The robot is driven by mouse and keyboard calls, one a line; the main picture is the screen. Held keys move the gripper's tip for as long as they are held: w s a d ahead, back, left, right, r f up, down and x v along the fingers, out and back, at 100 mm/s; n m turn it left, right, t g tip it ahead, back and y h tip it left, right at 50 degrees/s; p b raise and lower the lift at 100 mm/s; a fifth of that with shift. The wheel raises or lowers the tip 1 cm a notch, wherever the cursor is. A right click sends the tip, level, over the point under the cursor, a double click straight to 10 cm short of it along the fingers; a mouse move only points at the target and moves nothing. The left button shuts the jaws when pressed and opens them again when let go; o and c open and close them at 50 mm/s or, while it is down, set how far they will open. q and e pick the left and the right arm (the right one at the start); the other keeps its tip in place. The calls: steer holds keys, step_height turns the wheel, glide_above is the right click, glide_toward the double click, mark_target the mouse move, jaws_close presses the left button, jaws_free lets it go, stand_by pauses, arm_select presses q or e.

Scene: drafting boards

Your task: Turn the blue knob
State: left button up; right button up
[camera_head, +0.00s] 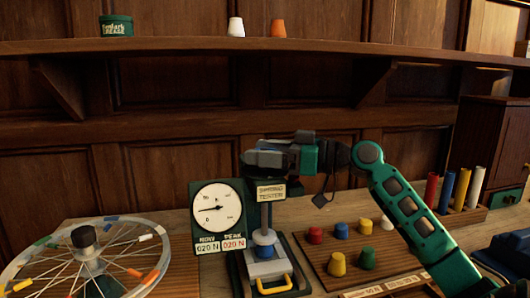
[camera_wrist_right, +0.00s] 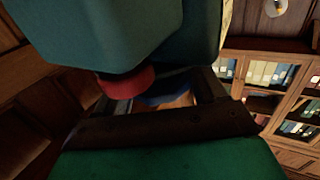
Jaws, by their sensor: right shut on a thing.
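The tester (camera_head: 265,215) stands on the table with a labelled head, a column and a blue rounded piece (camera_head: 264,238) low on it. My right gripper (camera_head: 265,155) reaches in from the right and lies level at the top of the tester, above its label. In the right wrist view my right gripper (camera_wrist_right: 165,95) is shut on a blue part, which I take for the blue knob (camera_wrist_right: 165,90); the fingers and green housing hide most of it. A red part (camera_wrist_right: 127,83) shows just beside it. My left gripper is not in view.
A dial gauge (camera_head: 217,212) reading 020 N now and peak stands left of the tester. A spoked wheel (camera_head: 85,262) lies at the left. A board with several coloured knobs (camera_head: 338,263) lies at the right. A shelf (camera_head: 200,45) runs behind.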

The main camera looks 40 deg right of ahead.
steer(key=shift+c, duration=0.6)
steer(key=m+t+h+p, duration=0.1)
steer(key=h+p, duration=0.1)
steer(key=m+t+h+p, duration=0.1)
steer(key=m+h+p, duration=0.1)
steer(key=shift+a+r+h, duration=0.1)
steer(key=shift+r+h, duration=0.1)
steer(key=shift+h, duration=0.1)
steer(key=m+t+h+p, duration=0.1)
steer(key=m+h+p, duration=0.1)
steer(key=h, duration=0.1)
steer(key=shift+f+m+h, duration=0.1)
steer(key=shift+m+h, duration=0.2)
steer(key=shift+m, duration=0.1)
steer(key=m+h+p, duration=0.1)
steer(key=m+h, duration=0.1)
steer(key=h, duration=0.1)
steer(key=shift+f, duration=0.1)
steer(key=m+h, duration=0.1)
steer(key=h, duration=0.1)
steer(key=m+g+h, duration=0.1)
steer(key=m+h, duration=0.1)
steer(key=h, duration=0.1)
steer(key=shift+a+m+h, duration=0.1)
steer(key=shift+m+h, duration=0.2)
steer(key=shift+f+m+g+h, duration=0.1)
steer(key=shift+m+g+h, duration=1.1)
steer(key=shift+h, duration=0.6)
steer(key=shift+g+h, duration=0.3)
steer(key=shift+h, duration=0.1)
